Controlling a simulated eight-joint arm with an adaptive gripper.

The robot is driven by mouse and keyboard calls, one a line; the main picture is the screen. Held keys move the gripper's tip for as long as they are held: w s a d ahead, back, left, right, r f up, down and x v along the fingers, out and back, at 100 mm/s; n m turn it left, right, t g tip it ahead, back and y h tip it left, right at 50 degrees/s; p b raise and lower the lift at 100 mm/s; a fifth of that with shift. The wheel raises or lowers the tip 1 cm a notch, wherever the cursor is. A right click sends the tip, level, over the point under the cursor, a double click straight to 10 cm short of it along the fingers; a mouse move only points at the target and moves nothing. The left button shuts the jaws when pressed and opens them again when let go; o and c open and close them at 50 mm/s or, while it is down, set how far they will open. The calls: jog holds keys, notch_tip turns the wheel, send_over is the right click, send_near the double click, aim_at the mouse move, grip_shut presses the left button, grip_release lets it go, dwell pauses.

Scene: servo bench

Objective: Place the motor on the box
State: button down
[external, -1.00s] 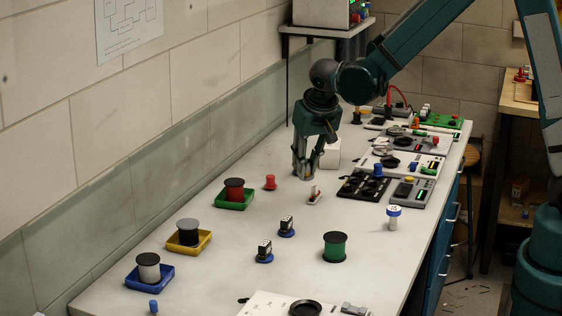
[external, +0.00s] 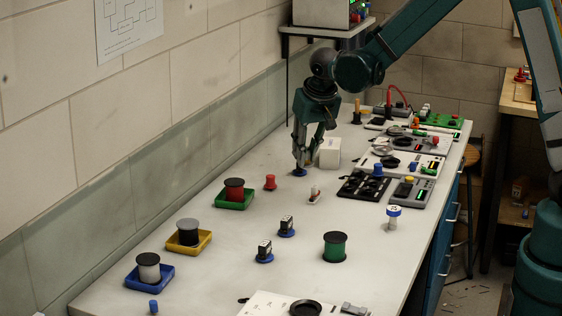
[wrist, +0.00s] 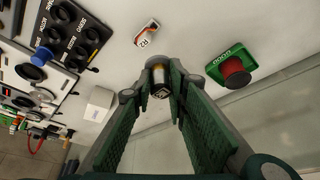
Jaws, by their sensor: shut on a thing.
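My gripper (external: 303,158) is shut on a small cylinder, the motor (wrist: 160,82), seen in the wrist view between the fingertips with a brass-coloured body and a dark labelled end. In the external view the fingers mostly hide it. A small blue disc (external: 299,172) shows just under the fingertips; I cannot tell whether it belongs to the motor or lies on the bench. The white box (external: 329,152) stands on the bench just right of my gripper, apart from it. In the wrist view the box (wrist: 100,103) is left of the fingers.
A small red-and-white part (external: 314,194) lies in front of the gripper. A green tray with a red spool (external: 234,190) is to the left. Black and grey panels (external: 363,186) line the right side. The wall runs along the left. Bare bench lies between.

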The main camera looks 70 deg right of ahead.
jog(key=w+d+r+p, duration=0.2)
jog(key=d, duration=0.6)
jog(key=w+d+r+p, duration=0.1)
jog(key=d+r, duration=0.1)
jog(key=d, duration=0.6)
notch_tip(320, 180, up, 2)
jog(key=p, duration=0.3)
send_over(328, 141)
jog(key=s+a, duration=0.1)
jog(key=s, duration=0.1)
jog(key=shift+w+a+y, duration=0.1)
jog(key=shift+w+y, duration=0.15)
jog(key=shift+y, duration=0.05)
jog(key=shift+f, duration=3.1)
jog(key=shift+f, duration=0.1)
jog(key=shift+f, duration=1.75)
jog(key=shift+f, duration=0.15)
jog(key=c, duration=2.3)
grip_release()
jog(key=shift+o, duration=0.2)
